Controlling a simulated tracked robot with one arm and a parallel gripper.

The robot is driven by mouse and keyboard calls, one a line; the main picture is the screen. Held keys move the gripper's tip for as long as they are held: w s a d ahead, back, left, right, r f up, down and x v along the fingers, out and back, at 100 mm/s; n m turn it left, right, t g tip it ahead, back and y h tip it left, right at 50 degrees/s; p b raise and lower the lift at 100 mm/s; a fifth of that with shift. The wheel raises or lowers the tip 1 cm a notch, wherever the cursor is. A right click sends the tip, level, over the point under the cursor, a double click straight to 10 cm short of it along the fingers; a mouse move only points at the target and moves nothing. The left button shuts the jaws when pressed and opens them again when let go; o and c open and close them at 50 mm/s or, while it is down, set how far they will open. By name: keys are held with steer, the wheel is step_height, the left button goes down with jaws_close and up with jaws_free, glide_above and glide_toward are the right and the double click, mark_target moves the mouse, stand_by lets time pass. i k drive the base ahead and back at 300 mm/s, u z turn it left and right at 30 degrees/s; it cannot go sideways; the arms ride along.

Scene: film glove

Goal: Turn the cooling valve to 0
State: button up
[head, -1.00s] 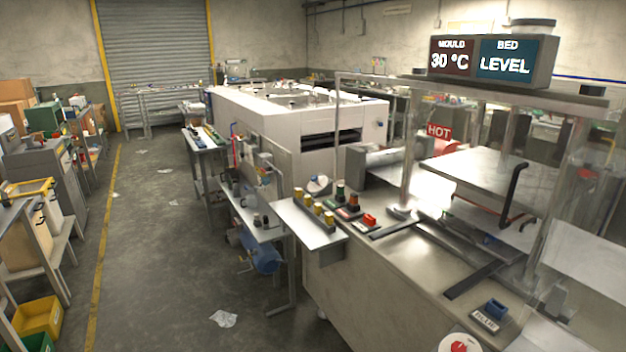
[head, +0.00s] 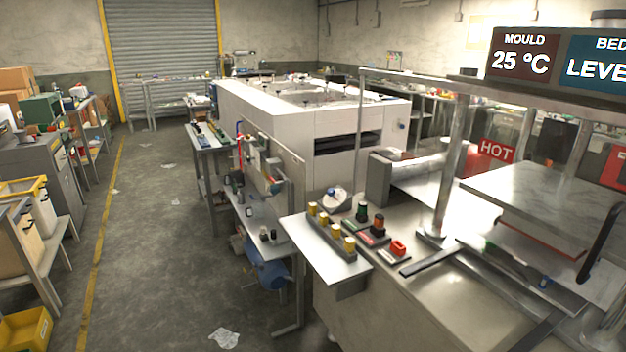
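I cannot pick out the cooling valve for certain. A small round white dial (head: 337,199) stands at the back of the machine bench, beside the coloured buttons; its marks are too small to read. A display (head: 522,58) at the upper right reads "MOULD 25 °C", and its cut-off blue panel starts "BED LEVE". My gripper is not in view.
A side shelf (head: 350,272) with yellow-topped pieces juts from the machine bench, near a red button (head: 398,247). A red HOT sign (head: 496,150) hangs at the right near a raised plate (head: 545,195). The grey floor (head: 165,260) at left centre is mostly clear, with paper scraps.

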mark_target(331, 192)
steer(key=i, duration=2.9)
steer(key=z, duration=0.35)
